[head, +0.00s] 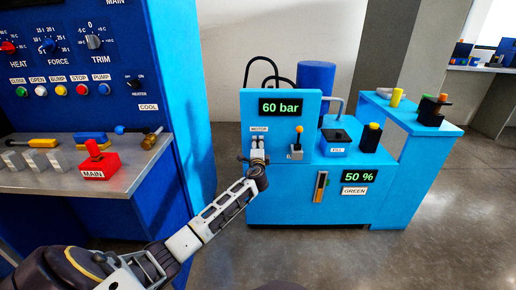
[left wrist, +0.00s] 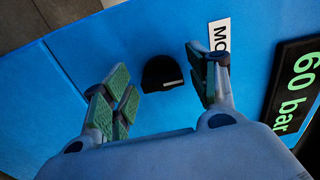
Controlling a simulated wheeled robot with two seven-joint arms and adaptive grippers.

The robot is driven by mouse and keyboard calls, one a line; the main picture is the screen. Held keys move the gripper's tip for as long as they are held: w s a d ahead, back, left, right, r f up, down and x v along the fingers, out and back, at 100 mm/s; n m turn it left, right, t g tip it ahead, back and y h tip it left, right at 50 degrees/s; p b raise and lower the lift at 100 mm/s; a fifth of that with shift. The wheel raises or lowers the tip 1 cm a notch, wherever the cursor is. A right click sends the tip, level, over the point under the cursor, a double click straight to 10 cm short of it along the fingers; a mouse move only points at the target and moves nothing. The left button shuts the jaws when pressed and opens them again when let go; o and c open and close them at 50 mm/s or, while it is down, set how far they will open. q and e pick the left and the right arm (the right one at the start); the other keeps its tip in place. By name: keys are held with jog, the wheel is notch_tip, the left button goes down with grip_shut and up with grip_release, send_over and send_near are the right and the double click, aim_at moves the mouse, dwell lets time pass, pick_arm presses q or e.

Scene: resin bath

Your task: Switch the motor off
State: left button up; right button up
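The motor control is a black rounded knob (left wrist: 162,73) with a pale mark, on the blue panel in the left wrist view. The white label (left wrist: 219,36) beside it is partly cut off; in the head view the MOTOR label (head: 259,129) shows above my left gripper (head: 257,142). That gripper is open, its green-padded fingers on either side of the knob with gaps to it. The knob is hidden by the gripper in the head view. My right gripper is not in view.
The blue machine carries a 60 bar display (head: 281,107), an orange-tipped lever (head: 298,142), a FILL lid (head: 338,137) and a 50 % display (head: 359,176). A dark blue console with a red MAIN switch (head: 97,162) stands at left. Floor is clear at right.

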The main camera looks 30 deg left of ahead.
pick_arm(q)
jog(key=v, duration=1.2)
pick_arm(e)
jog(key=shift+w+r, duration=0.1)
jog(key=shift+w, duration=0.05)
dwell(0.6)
pick_arm(q)
jog(key=shift+s, duration=0.1)
dwell(0.4)
jog(key=s+d+f+n+g+h, duration=0.2)
jog(key=s+d+f+n+g, duration=0.2)
jog(key=s+f, duration=0.45)
jog(key=s+d+f+n+g+h, duration=0.2)
jog(key=s+d+f, duration=0.1)
jog(key=s, duration=0.5)
jog(key=s+d+f+n+g+h+p, duration=0.1)
jog(key=s+d+f+g+h, duration=0.2)
jog(key=s+d, duration=0.3)
jog(key=s+d+f+n+g+h, duration=0.2)
jog(key=s+d+f, duration=0.2)
jog(key=s, duration=0.6)
jog(key=shift+d+n+g+h, duration=0.3)
jog(key=shift+d+g+h, duration=0.1)
jog(key=shift+d, duration=0.3)
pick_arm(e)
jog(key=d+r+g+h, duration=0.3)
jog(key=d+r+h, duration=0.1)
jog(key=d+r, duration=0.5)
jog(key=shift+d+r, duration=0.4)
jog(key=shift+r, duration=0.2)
